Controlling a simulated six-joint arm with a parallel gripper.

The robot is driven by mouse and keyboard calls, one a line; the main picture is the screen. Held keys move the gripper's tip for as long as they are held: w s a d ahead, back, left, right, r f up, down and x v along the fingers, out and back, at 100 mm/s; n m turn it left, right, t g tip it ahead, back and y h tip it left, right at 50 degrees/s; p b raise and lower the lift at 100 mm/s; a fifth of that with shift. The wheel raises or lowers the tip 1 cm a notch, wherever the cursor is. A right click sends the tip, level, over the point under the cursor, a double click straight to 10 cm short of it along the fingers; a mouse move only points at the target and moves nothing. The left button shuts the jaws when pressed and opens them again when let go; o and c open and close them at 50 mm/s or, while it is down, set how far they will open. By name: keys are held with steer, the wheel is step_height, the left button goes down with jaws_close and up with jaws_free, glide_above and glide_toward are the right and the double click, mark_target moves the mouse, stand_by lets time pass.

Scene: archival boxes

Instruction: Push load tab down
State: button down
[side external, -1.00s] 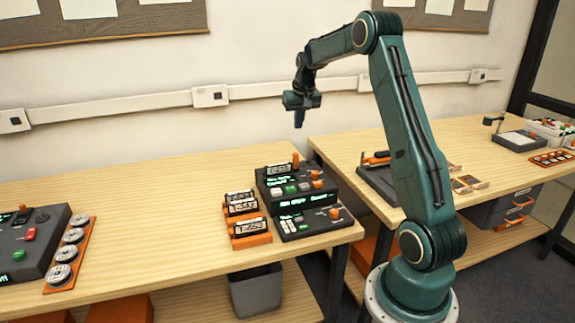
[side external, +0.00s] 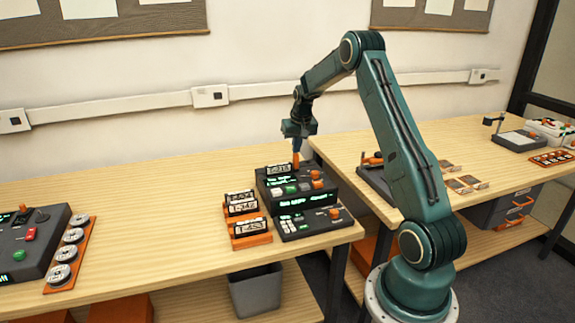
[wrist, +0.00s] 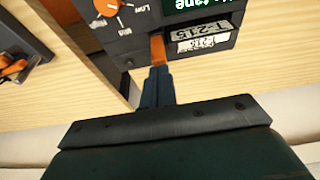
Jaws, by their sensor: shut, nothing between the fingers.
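The load tab, an orange upright piece, stands at the back right of the dark grey stacked device (side external: 268,196). In the wrist view the load tab (wrist: 158,48) lies right at the tip of my fingers, beside a labelled cartridge (wrist: 200,43). My gripper (side external: 297,153) is shut and empty, pointing straight down over the load tab. Its dark blue fingers (wrist: 157,70) also show in the wrist view. The fingertips are at or very near the tab's top; I cannot tell whether they press on it. The tab is partly hidden by the fingers.
An orange rack of labelled cartridges (side external: 250,241) stands left of the device. An orange knob (wrist: 108,8) is on the device near the tab. Another console (side external: 30,245) with reels sits at the far left. The table (side external: 150,215) between them is clear.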

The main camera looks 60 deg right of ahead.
mark_target(297, 155)
steer(key=shift+f, duration=1.85)
steer(key=shift+r, duration=0.1)
steer(key=shift+r, duration=0.6)
steer(key=v, duration=1.3)
steer(key=shift+w+d, duration=0.2)
steer(key=shift+w, duration=0.05)
steer(key=shift+r, duration=0.15)
